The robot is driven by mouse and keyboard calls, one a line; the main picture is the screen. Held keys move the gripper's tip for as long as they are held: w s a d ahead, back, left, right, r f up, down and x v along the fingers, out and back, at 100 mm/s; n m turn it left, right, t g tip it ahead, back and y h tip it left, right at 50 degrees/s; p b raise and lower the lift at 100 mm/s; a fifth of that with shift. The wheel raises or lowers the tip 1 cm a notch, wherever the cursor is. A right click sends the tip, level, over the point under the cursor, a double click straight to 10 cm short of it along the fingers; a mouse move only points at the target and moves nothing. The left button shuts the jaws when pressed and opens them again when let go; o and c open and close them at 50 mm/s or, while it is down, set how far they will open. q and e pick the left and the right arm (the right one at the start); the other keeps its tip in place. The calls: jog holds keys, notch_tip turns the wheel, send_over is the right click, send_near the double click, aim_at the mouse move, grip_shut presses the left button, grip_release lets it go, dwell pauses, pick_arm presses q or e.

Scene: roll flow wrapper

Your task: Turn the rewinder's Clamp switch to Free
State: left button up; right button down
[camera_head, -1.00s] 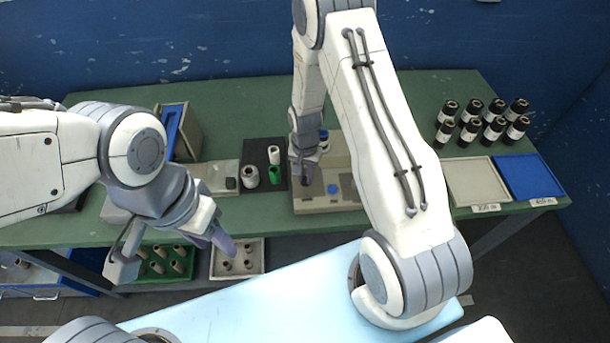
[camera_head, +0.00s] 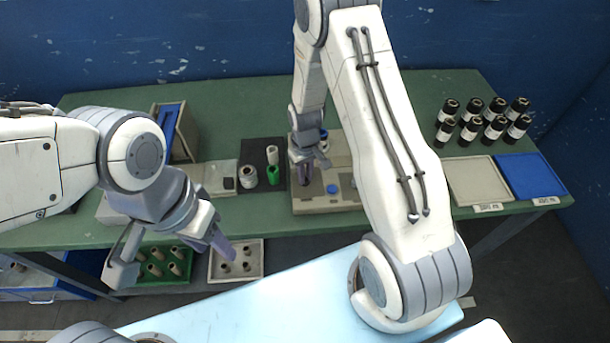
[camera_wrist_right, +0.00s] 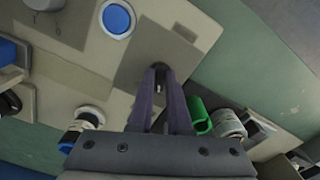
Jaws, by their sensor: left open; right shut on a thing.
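The beige rewinder (camera_head: 340,203) stands at the table's front edge, and its panel fills much of the right wrist view (camera_wrist_right: 85,60). My right gripper (camera_head: 305,181) points down at the left part of the panel. In the right wrist view its purple fingers (camera_wrist_right: 160,80) are closed on the small dark Clamp switch (camera_wrist_right: 161,70). The fingers hide most of the switch, and I cannot read its labels or setting. A round blue button (camera_wrist_right: 117,18) is on the panel beside it. My left gripper (camera_head: 222,244) is open and empty in front of the table, away from the rewinder.
A dark mat (camera_head: 262,180) left of the rewinder holds a green roll (camera_head: 272,175) and pale rolls. Several black bottles (camera_head: 470,120) stand at the right, behind a beige tray (camera_head: 478,182) and a blue tray (camera_head: 530,176). Lower crates (camera_head: 236,278) hold small spools.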

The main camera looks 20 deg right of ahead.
jog(key=shift+n, duration=0.7)
jog(key=c, duration=0.9)
grip_release()
jog(key=shift+o, duration=0.2)
notch_tip(320, 180, up, 10)
jog(key=b, duration=0.1)
jog(key=shift+r+b, duration=0.25)
jog(key=shift+b, duration=0.1)
